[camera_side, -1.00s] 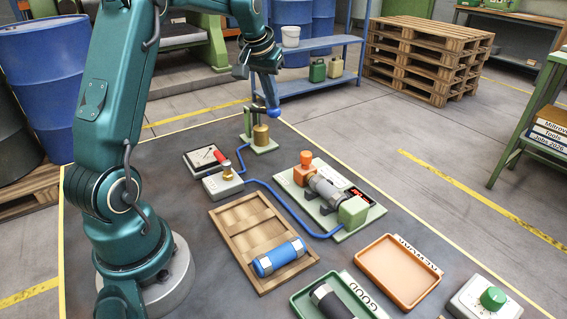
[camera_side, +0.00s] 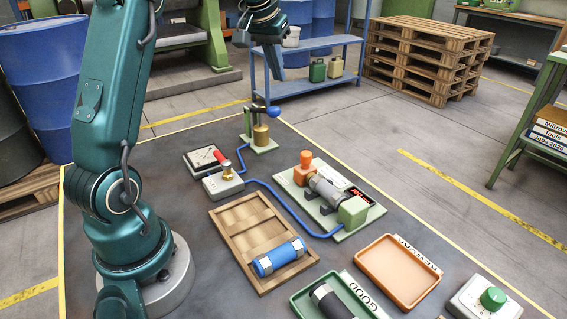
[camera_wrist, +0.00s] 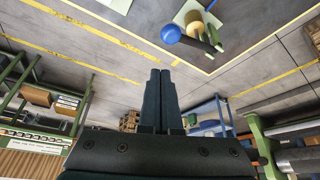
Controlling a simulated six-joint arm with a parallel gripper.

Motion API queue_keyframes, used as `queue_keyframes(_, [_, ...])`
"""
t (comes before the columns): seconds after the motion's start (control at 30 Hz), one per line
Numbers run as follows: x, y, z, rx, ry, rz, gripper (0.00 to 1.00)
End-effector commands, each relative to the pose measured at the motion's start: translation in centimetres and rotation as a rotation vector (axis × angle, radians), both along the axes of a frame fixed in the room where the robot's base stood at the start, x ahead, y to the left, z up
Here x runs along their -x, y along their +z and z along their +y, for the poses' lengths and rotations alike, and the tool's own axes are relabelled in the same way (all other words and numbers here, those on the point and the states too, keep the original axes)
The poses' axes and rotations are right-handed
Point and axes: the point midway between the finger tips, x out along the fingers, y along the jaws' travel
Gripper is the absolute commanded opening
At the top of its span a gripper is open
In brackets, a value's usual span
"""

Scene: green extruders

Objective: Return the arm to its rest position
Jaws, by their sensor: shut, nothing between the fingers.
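My gripper (camera_side: 273,68) is shut and empty. In the side view it hangs in the air at the top, above and behind the blue-knobbed lever device (camera_side: 258,135). In the wrist view my gripper (camera_wrist: 160,75) shows its two dark fingers pressed together, with nothing between them. The lever device, with its blue knob (camera_wrist: 171,34), appears at the top of the wrist view, apart from the fingers.
A wooden tray (camera_side: 231,245) holds a blue cylinder (camera_side: 279,257). A green tray (camera_side: 303,304) holds a dark cylinder (camera_side: 331,299). An orange tray (camera_side: 398,272) is empty. A pump unit (camera_side: 331,191) and a red-switch box (camera_side: 222,184) share the mat. A blue shelf (camera_side: 305,82) stands behind.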

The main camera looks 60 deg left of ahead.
Motion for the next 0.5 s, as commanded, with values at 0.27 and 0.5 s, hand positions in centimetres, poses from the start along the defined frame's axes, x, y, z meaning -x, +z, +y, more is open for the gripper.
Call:
queue_keyframes(0.27, [3.2,4.9,-9.5,-0.045,-0.192,-0.086,0.0])
queue_keyframes(0.5, [9.4,4.6,-16.3,-0.049,-0.344,-0.12,0.0])
